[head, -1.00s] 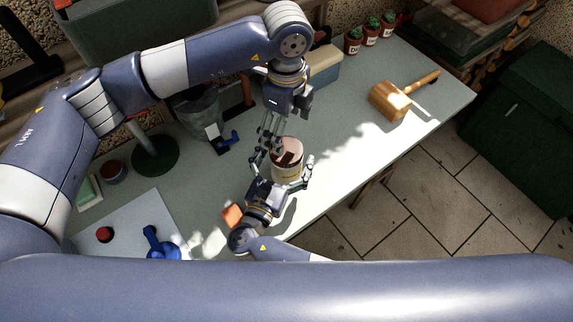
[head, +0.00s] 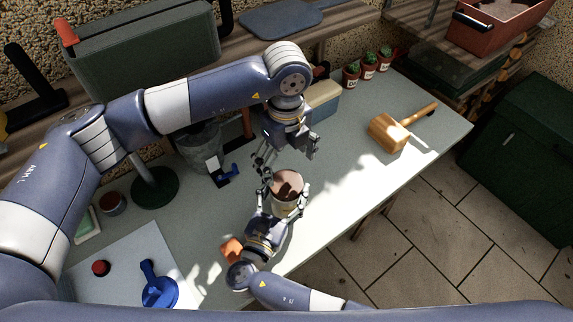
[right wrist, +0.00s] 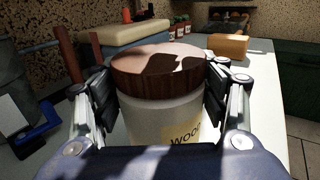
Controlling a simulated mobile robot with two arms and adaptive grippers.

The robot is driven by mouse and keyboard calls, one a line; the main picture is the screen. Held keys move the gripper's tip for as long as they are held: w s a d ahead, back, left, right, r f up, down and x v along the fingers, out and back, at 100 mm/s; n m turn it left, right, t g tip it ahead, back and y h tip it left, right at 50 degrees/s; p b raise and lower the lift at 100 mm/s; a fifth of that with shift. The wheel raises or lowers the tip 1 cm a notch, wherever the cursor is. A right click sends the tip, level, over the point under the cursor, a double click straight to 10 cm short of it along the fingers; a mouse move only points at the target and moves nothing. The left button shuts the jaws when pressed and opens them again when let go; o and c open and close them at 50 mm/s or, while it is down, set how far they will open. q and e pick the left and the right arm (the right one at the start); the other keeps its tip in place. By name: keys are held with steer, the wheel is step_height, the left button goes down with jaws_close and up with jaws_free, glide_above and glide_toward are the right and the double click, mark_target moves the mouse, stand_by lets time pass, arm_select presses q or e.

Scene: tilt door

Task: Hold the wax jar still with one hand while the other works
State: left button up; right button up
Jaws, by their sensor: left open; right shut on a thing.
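The wax jar (head: 288,190) stands near the front edge of the workbench. It is a pale jar with a brown lid, and the right wrist view (right wrist: 165,115) shows a label reading "WOOD". The lid (right wrist: 160,68) sits on top of the jar. My right gripper (head: 287,205) is shut on the jar's body from the front, with a finger pad on each side. My left gripper (head: 264,170) is open and points down, just behind and left of the lid. Whether its fingertips touch the jar cannot be told.
A wooden mallet (head: 390,133) lies to the right on the workbench (head: 340,165). Several potted cacti (head: 368,66) stand at the back. A blue tool (head: 228,173), a green round stand base (head: 155,187) and an orange block (head: 231,249) are left of the jar.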

mark_target(287, 183)
arm_select(q)
steer(key=m, duration=0.8)
steer(key=shift+m, duration=0.3)
steer(key=m, duration=0.6)
steer(key=shift+m, duration=0.4)
steer(key=m, duration=1.1)
steer(key=shift+m, duration=0.3)
steer(key=m, duration=0.4)
steer(key=shift+f+m, duration=0.3)
steer(key=shift+m, duration=0.1)
step_height(287, 183, down, 7)
steer(key=shift+f, duration=0.2)
